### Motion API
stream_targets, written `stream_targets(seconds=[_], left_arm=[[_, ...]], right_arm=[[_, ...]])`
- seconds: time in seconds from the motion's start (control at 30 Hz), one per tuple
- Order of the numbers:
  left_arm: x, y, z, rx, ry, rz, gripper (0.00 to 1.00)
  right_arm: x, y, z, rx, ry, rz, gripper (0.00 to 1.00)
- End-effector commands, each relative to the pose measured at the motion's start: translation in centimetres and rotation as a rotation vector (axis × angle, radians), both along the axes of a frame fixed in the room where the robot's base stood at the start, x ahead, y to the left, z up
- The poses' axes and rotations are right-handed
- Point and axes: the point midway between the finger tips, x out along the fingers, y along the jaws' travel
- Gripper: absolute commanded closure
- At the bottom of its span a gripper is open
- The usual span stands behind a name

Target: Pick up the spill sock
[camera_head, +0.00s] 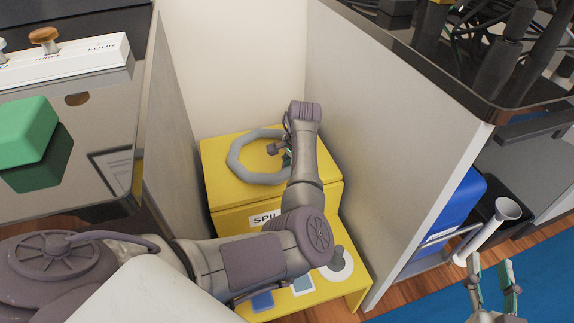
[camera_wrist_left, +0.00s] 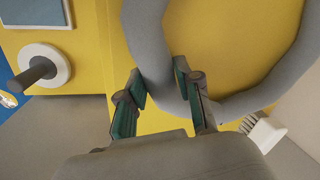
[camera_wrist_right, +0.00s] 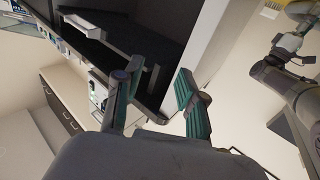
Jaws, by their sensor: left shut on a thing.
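The spill sock (camera_head: 236,158) is a grey ring on top of a yellow spill box (camera_head: 222,196) in a recess between two pale walls. In the left wrist view the sock (camera_wrist_left: 151,45) curves between the fingers of my left gripper (camera_wrist_left: 160,98), which is shut on it. In the head view my left gripper (camera_head: 284,148) is at the right side of the ring, partly hidden by my arm. My right gripper (camera_head: 492,285) is open and empty at the lower right; it also shows in the right wrist view (camera_wrist_right: 152,92).
A pale wall (camera_head: 385,140) stands close on the right of the box, another (camera_head: 180,130) on the left. A green block (camera_head: 25,130) lies on the dark glossy counter at left. A blue bin (camera_head: 455,205) and white tube (camera_head: 495,220) are at right. A white brush (camera_wrist_left: 265,132) is near the sock.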

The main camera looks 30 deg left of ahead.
Motion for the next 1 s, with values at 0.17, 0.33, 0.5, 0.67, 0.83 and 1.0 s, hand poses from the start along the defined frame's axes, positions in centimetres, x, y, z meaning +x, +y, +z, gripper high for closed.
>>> stream_targets(seconds=[0.17,0.33,0.5,0.67,0.83,1.0], left_arm=[[0.1,0.1,1.9,0.003,-0.004,-0.001,1.0],[0.1,0.1,4.3,0.004,-0.005,0.0,1.0],[0.1,0.1,6.5,0.003,-0.004,0.0,1.0],[0.1,0.1,8.1,0.002,-0.004,0.0,1.0],[0.1,0.1,9.2,0.002,-0.003,0.001,1.0],[0.1,0.1,9.6,0.002,-0.002,0.001,1.0]], right_arm=[[-0.5,-0.6,-2.5,-0.038,0.148,-0.01,0.6],[-1.9,-1.5,-6.0,-0.092,0.365,-0.024,0.6],[-4.1,-2.6,-9.1,-0.14,0.571,-0.039,0.6],[-6.1,-3.4,-11.1,-0.174,0.72,-0.048,0.6],[-7.8,-4.0,-12.3,-0.195,0.824,-0.054,0.6],[-8.6,-4.3,-12.9,-0.206,0.873,-0.057,0.6]])
